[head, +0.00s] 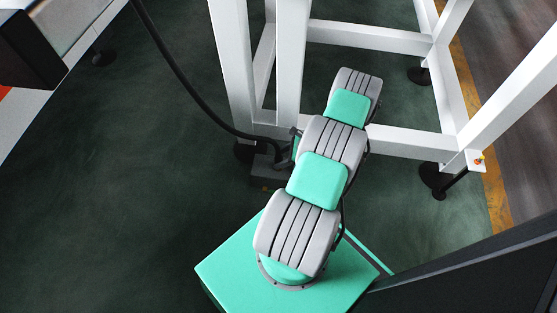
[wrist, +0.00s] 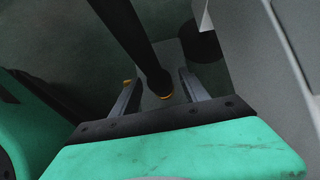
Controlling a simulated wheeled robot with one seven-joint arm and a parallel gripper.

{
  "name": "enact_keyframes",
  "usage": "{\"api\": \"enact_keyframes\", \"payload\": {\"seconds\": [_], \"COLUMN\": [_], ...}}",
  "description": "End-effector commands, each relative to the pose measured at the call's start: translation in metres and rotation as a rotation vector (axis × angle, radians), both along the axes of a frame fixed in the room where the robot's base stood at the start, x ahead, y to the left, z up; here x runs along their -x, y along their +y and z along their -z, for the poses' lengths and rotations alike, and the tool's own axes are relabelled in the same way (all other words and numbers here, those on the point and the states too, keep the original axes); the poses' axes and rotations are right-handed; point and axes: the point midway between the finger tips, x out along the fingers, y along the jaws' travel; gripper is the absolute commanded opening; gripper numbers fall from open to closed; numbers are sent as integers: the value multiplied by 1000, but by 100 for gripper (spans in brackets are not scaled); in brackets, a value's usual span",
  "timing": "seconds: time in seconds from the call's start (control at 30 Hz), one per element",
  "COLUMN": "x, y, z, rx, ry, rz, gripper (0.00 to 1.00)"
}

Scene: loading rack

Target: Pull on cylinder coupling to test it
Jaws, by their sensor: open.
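A black hose ends in the cylinder coupling (wrist: 157,84), a dark cylinder with a yellow-orange ring at its lower end. In the wrist view it lies between the two grey fingers of my gripper (wrist: 160,93). The fingers are apart, with a visible gap on each side of the coupling. A small yellow mark shows by the left finger. In the head view the hose (head: 182,82) curves down to a dark grey block (head: 267,172) near the foot of the white frame. My arm hides most of the gripper there, and the coupling is not clear.
The white rack frame (head: 232,65) stands close behind and beside my arm, with a low crossbar (head: 408,145) on the right. A dark box-like structure (head: 25,50) is at the upper left. The dark green floor (head: 130,180) is clear at the left.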

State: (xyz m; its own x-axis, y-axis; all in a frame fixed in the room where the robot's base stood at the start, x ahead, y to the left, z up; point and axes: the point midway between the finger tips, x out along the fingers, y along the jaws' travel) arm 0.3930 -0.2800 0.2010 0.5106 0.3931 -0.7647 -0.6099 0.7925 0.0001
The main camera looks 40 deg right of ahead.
Motion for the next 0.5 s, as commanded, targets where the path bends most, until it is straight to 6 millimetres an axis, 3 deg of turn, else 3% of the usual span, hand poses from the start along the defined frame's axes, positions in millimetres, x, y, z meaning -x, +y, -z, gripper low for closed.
{"api": "enact_keyframes", "payload": {"seconds": [0.5], "x": [0], "y": [0], "z": [0], "rx": [1], "ry": [0], "rz": [-1], "gripper": [34]}}
